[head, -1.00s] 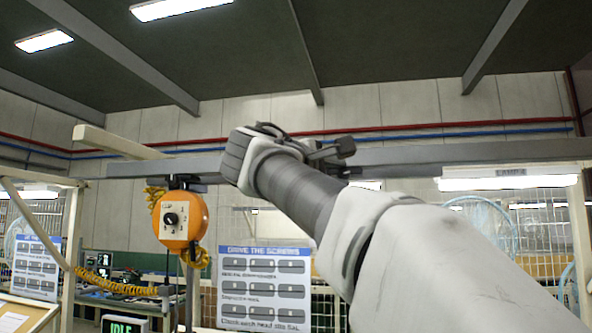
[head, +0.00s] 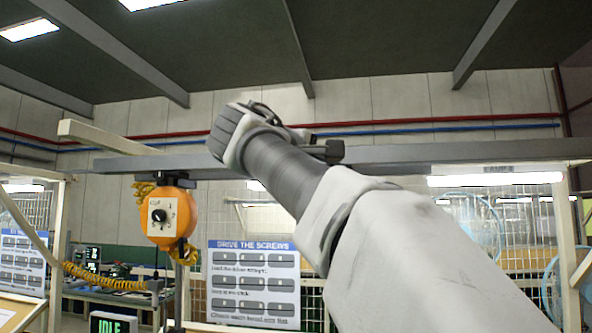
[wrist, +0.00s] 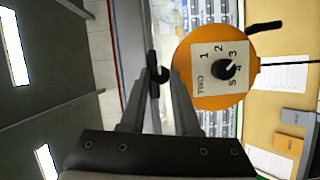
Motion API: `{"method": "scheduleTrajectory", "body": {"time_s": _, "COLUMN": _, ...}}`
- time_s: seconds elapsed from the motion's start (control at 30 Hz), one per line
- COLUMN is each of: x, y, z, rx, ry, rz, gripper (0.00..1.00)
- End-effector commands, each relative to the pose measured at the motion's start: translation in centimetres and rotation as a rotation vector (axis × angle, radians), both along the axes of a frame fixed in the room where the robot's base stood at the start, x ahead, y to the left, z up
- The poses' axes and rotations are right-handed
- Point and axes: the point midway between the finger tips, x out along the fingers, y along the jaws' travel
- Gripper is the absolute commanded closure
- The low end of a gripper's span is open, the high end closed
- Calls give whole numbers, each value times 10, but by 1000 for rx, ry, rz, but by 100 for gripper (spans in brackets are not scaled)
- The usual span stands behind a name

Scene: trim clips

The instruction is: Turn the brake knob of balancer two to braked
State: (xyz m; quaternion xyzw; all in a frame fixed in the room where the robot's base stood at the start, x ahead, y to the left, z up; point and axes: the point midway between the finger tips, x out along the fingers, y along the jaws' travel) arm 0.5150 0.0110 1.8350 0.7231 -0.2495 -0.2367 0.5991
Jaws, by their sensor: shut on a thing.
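In the wrist view an orange balancer (wrist: 185,72) carries a pale plate (wrist: 207,60) with numbers 1 to 5 and lettering that seems to read TWO. A black dial knob (wrist: 223,70) sits on the plate, with its pale mark toward the 3. My gripper (wrist: 158,75) is beside the balancer, its fingers shut on a small black part (wrist: 155,74), likely the brake knob. Its setting cannot be told. In the head view my gripper's fingers and this balancer are hidden behind my arm.
Another orange balancer (head: 180,214) with a dial hangs left of my arm from the grey overhead rail (head: 105,166), with a yellow coiled hose (head: 110,277). A "DRIVE THE SCREWS" board (head: 253,283) stands below. A workbench is at lower left.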

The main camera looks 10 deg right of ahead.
Motion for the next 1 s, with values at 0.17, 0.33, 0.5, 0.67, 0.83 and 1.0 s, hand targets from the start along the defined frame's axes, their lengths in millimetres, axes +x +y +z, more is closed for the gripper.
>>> {"method": "scheduleTrajectory", "body": {"time_s": 0.17, "x": 0, "y": 0, "z": -1, "rx": 1, "ry": 2, "rz": -1, "gripper": 54}}
{"method": "scheduleTrajectory", "body": {"time_s": 0.33, "x": 0, "y": 0, "z": -1, "rx": 0, "ry": 2, "rz": -1, "gripper": 40}}
{"method": "scheduleTrajectory", "body": {"time_s": 0.5, "x": 0, "y": 0, "z": 0, "rx": -1, "ry": 1, "rz": 0, "gripper": 40}}
{"method": "scheduleTrajectory", "body": {"time_s": 0.67, "x": -7, "y": 7, "z": 0, "rx": -2, "ry": -1, "rz": 3, "gripper": 40}}
{"method": "scheduleTrajectory", "body": {"time_s": 0.83, "x": -31, "y": 28, "z": 0, "rx": -1, "ry": 0, "rz": 6, "gripper": 40}}
{"method": "scheduleTrajectory", "body": {"time_s": 1.0, "x": -64, "y": 55, "z": 2, "rx": 0, "ry": 0, "rz": 6, "gripper": 40}}
